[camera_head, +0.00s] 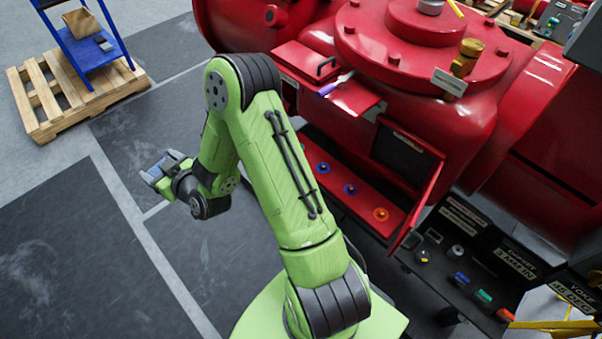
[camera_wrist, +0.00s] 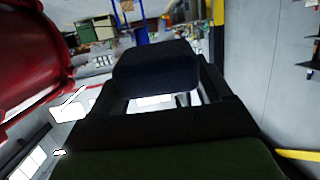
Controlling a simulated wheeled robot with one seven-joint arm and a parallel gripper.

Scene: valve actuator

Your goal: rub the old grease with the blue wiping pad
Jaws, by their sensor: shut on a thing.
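My gripper (camera_head: 160,168) is out to the left of my arm in the head view, over the dark floor mats and well apart from the red machine. It is shut on the blue wiping pad (camera_head: 153,175), which shows small and bluish at its tip. In the wrist view the pad (camera_wrist: 155,68) is a dark blue rounded block between the fingers of my gripper (camera_wrist: 158,88). I cannot make out the old grease in either view.
The red valve actuator (camera_head: 415,100) fills the upper right. Its ledge (camera_head: 352,98) holds a purple-handled tool (camera_head: 335,85). Below are an open door (camera_head: 425,195) and several coloured round parts. A black rack (camera_head: 465,270) stands at right. A pallet (camera_head: 40,110) carries a blue stand (camera_head: 85,55).

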